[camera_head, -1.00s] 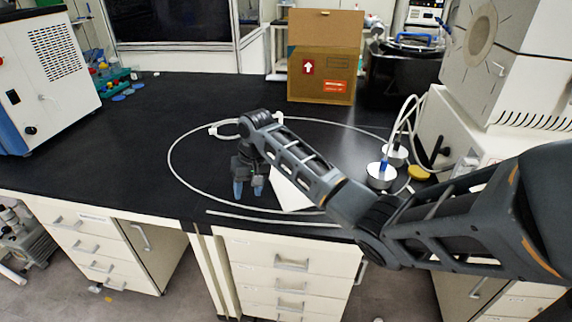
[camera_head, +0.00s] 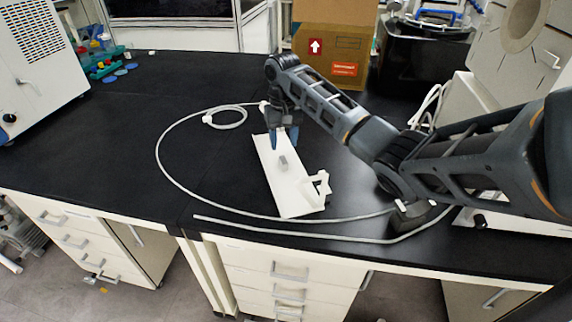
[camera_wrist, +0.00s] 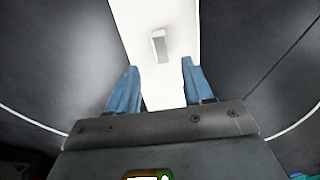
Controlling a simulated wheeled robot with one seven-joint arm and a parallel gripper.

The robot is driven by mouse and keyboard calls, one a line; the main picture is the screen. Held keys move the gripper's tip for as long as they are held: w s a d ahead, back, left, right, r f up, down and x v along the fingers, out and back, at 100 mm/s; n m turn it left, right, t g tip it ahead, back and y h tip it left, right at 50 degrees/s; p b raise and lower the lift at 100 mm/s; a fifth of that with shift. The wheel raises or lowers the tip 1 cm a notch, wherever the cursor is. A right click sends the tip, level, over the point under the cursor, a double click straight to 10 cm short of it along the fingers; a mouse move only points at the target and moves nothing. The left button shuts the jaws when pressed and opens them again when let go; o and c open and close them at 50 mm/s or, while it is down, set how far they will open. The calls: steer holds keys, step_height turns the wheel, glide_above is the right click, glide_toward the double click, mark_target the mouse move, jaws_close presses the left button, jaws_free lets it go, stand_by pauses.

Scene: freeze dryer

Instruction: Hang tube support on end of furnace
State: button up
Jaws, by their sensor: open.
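The tube support (camera_head: 290,193), a long white plate with a white bracket at its near right corner and a small grey block on its face, lies on the black counter. My gripper (camera_head: 284,138) is open over the plate's far part, pointing down. In the wrist view the plate (camera_wrist: 176,85) runs between the two blue fingers of my gripper (camera_wrist: 159,66), with the grey block (camera_wrist: 159,46) just beyond the fingertips. The fingers hold nothing. The furnace appears to be the white box with a round opening (camera_head: 522,28) at the upper right; it is partly cut off.
A thin white tube (camera_head: 158,160) loops on the counter (camera_head: 90,150) around the plate. A cardboard box (camera_head: 325,60) stands behind my gripper. A white machine (camera_head: 35,60) is at the left.

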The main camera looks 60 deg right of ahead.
mark_target(283, 159)
step_height(283, 159, down, 5)
steer(key=b, duration=0.5)
steer(key=shift+f, duration=0.15)
steer(key=shift+f+b, duration=0.3)
steer(key=shift+f, duration=0.85)
jaws_close()
steer(key=shift+r, duration=0.15)
stand_by(0.3)
